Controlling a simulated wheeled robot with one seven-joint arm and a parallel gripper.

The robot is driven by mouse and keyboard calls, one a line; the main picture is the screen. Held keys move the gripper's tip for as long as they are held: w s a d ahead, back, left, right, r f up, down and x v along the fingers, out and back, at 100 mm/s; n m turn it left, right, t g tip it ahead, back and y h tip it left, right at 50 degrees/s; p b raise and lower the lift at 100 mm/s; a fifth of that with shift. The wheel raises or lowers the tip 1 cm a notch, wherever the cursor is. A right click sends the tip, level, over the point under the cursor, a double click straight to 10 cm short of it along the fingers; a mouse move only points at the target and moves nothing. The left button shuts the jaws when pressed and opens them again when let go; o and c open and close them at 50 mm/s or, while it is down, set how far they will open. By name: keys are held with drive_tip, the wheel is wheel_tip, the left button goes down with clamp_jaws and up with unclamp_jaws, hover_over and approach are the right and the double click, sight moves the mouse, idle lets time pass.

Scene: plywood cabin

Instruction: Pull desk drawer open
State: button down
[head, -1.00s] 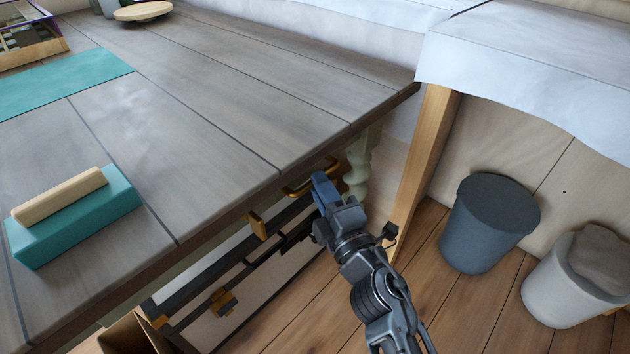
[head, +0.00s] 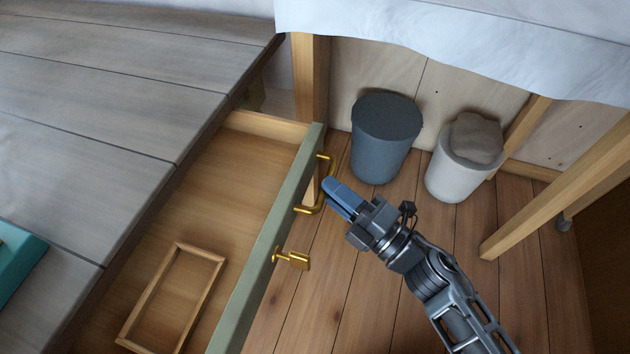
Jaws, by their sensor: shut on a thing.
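The desk drawer (head: 262,252) stands pulled well out from under the grey plank desk top (head: 85,165). Its front is green, and its wooden inside shows, with a small wooden frame (head: 135,312) lying in it. A brass handle (head: 303,210) is on the drawer front toward its far end. My gripper (head: 328,190) is at that handle, outside the drawer, with its blue fingers shut on the handle's bar.
A dark grey bin (head: 384,140) and a white bin (head: 463,160) stand on the plank floor beyond my gripper. Part of a teal object (head: 18,262) lies on the desk at left.

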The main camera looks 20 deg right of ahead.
drive_tip(key=shift+s+d, duration=0.1)
drive_tip(key=c, duration=1.1)
unclamp_jaws()
drive_tip(key=shift+v, duration=3.9)
drive_tip(key=s+d+r+m+g+h+p, duration=0.1)
drive_tip(key=s+r+m+h+p, duration=0.2)
drive_tip(key=s+r+m, duration=0.4)
drive_tip(key=s+r+m+h+p, duration=0.3)
drive_tip(key=s+r+m+p, duration=0.1)
drive_tip(key=s+r+m, duration=0.3)
drive_tip(key=s+d+r+m+g+h+p, duration=0.1)
drive_tip(key=s+r+m+h+p, duration=0.2)
drive_tip(key=s+r+m, duration=0.4)
drive_tip(key=shift+s+d+m+g+h+p, duration=0.2)
drive_tip(key=shift+s+m, duration=0.3)
drive_tip(key=shift+s, duration=0.2)
drive_tip(key=shift+s+d+m+g+h+p, duration=0.1)
drive_tip(key=shift+s+m+p, duration=0.05)
drive_tip(key=shift+s+m, duration=0.45)
